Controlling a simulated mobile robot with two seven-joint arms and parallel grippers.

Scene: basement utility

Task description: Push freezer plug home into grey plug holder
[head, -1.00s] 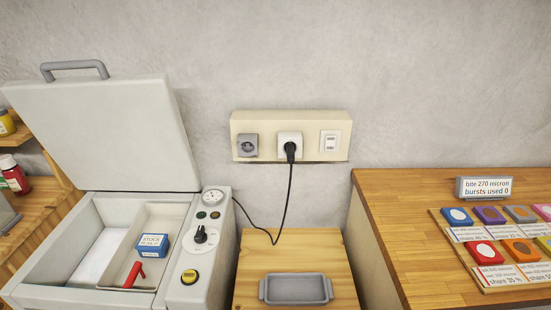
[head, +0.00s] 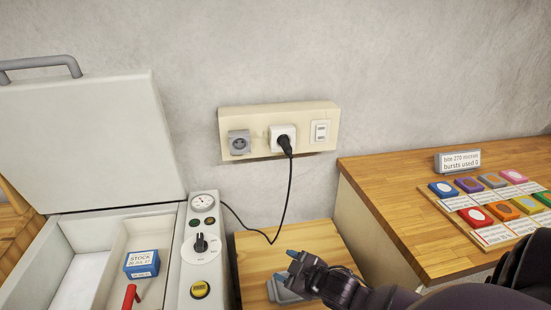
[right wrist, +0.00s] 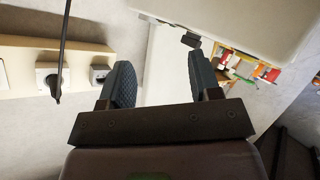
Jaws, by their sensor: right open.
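The black freezer plug (head: 284,143) sits in the white socket (head: 276,131) in the middle of the cream wall panel. Its cable hangs and curves left to the freezer. The grey plug holder (head: 239,143) is left of it on the same panel, with nothing in it. My right gripper (head: 296,266) is low and in front of the panel, over the small wooden top, apart from the plug. In the right wrist view, its open fingers (right wrist: 161,80) are empty; the plug (right wrist: 55,86) and the grey holder (right wrist: 100,74) show upside down at left. My left gripper is out of view.
The open freezer (head: 120,225) stands left, with its lid raised and a control panel at its right side. A grey tray (head: 278,292) lies under my right gripper. A wooden counter (head: 385,185) with coloured tiles is at right. The wall front is clear except for the cable.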

